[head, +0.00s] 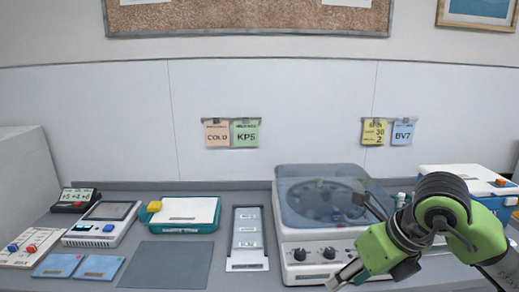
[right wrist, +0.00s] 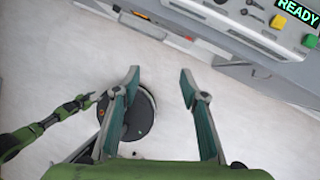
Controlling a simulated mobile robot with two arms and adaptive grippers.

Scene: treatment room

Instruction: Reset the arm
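My right arm (head: 440,225) comes in from the right in the head view, green and black, bent over the counter's front right. Its gripper (head: 345,274) is in front of the white centrifuge-like machine (head: 303,270), at the lower edge of the picture. In the right wrist view the right gripper (right wrist: 159,76) has its two teal fingers well apart, with nothing between them. Past the fingers are the pale floor and the counter edge. A green and black arm, seemingly my left, shows at the left of that view, its gripper (right wrist: 86,101) too small to read.
The grey counter (head: 200,188) holds a meter (head: 104,210), a teal-and-white device (head: 184,212), a grey mat (head: 166,264), blue cards (head: 98,267), a slotted strip (head: 247,238) and a blue-and-white box (head: 460,177). Notes (head: 231,133) hang on the wall. A READY display (right wrist: 298,11) shows beyond my right gripper.

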